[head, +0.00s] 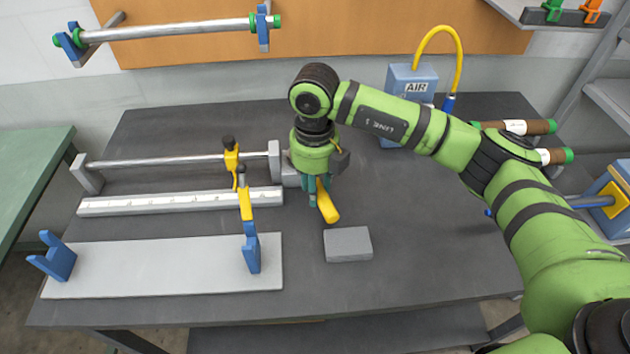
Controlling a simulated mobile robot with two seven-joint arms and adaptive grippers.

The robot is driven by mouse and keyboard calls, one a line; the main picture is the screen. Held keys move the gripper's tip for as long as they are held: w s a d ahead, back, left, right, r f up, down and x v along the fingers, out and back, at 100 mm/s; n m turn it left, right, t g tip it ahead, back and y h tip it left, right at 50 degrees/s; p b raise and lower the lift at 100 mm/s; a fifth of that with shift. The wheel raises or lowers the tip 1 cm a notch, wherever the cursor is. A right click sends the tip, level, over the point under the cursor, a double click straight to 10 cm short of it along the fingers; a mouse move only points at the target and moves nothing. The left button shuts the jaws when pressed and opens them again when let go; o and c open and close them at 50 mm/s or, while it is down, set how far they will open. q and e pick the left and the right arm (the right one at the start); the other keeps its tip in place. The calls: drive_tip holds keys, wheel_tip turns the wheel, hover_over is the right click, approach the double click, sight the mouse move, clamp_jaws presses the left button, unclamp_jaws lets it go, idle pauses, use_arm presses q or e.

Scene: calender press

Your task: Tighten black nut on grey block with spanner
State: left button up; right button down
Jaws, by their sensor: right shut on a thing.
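My right gripper (318,188) points down over the middle of the dark table, shut on a yellow-handled tool (327,207), likely the spanner. Only the yellow handle shows, slanting down to the right below the fingers; the rest of the tool is hidden by the gripper. A grey upright block (274,160) at the right end of a steel rod stands just left of the gripper, with its right side partly covered. I cannot make out the black nut. A flat grey block (348,244) lies apart, in front and to the right of the yellow handle. My left gripper is not in view.
Yellow clamps with dark knobs (231,158) stand beside the rod and a marked rail (180,201). A pale plate (165,270) with blue brackets lies front left. A blue AIR box (408,80) stands behind my right arm. The table's right front is clear.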

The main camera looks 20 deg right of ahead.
drive_tip(key=shift+f, duration=0.4)
drive_tip(key=shift+a+r+m+p, duration=0.15)
drive_tip(key=shift+a+m+p, duration=0.25)
drive_tip(key=shift+a+p, duration=0.05)
drive_tip(key=shift+w+a+m+p, duration=0.15)
drive_tip(key=shift+a+m+p, duration=0.8)
drive_tip(key=shift+a+m, duration=0.3)
drive_tip(key=shift+w+a+m, duration=0.1)
drive_tip(key=shift+a+m, duration=0.15)
drive_tip(key=shift+w+a+m+b, duration=0.2)
drive_tip(key=shift+a+m+b, duration=0.05)
drive_tip(key=shift+a+m, duration=0.25)
drive_tip(key=shift+w+a+m+b, duration=0.15)
drive_tip(key=shift+a+m+b, duration=0.1)
drive_tip(key=shift+a+m, duration=0.25)
drive_tip(key=shift+w+a+m+b, duration=0.3)
drive_tip(key=shift+w+a+m, duration=0.2)
drive_tip(key=shift+a+m, duration=0.4)
drive_tip(key=shift+w+a+m+b, duration=0.3)
drive_tip(key=shift+w+a+m, duration=0.35)
drive_tip(key=shift+m, duration=0.35)
drive_tip(key=shift+d, duration=0.2)
